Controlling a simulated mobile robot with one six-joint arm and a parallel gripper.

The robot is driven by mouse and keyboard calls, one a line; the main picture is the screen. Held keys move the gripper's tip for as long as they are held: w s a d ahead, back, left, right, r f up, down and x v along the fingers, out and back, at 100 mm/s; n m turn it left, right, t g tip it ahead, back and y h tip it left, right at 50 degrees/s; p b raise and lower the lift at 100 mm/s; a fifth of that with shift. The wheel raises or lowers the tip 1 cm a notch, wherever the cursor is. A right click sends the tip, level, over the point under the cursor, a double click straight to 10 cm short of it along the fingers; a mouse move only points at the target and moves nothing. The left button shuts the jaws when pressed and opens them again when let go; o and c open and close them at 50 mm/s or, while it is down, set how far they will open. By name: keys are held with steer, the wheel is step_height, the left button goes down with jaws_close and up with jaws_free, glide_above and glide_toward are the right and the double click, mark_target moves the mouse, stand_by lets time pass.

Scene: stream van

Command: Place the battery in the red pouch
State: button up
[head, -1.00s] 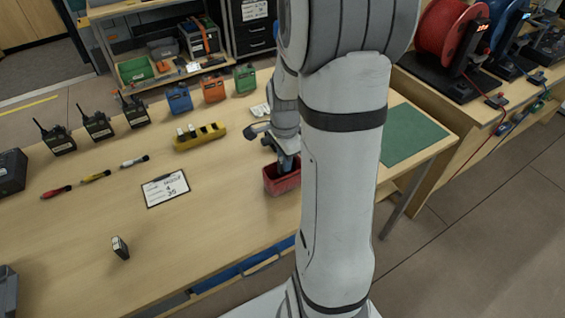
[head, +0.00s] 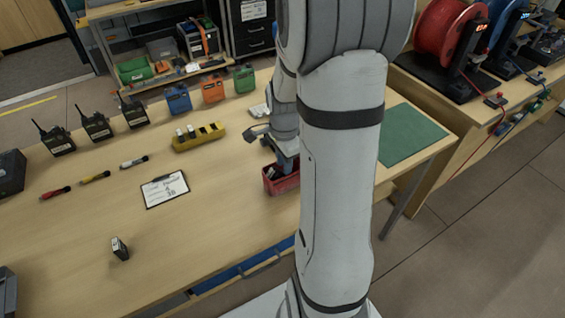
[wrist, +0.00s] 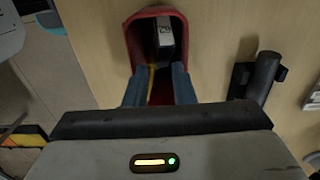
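The red pouch (head: 283,184) stands on the table near its front edge, partly hidden by my arm in the head view. In the wrist view its red rim (wrist: 130,42) surrounds a dark battery (wrist: 165,38) with a white label reading what looks like 29. The battery is inside the pouch, beyond my fingertips. My gripper (wrist: 161,72) is open, its two blue-grey fingers apart at the pouch mouth with a gap between them. In the head view my gripper (head: 287,160) is right above the pouch. Another small dark block with a pale label (head: 120,248) stands alone at the left front.
A yellow holder (head: 198,138) with several slots, a clipboard (head: 165,189), radios (head: 97,127), pens (head: 95,177) and coloured boxes (head: 213,90) stand on the table. A green mat (head: 413,135) lies right of my arm. A dark cylinder (wrist: 262,76) is beside the pouch. The left front tabletop is mostly clear.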

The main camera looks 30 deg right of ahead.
step_height(320, 180, up, 10)
steer(key=s+a+r+n+t, duration=0.2)
steer(key=s+a+r+n, duration=0.2)
steer(key=s+a+n, duration=0.8)
steer(key=n, duration=0.5)
steer(key=shift+s+a+n+t, duration=0.15)
steer(key=shift+a+n+t, duration=0.05)
steer(key=shift+n+t, duration=0.1)
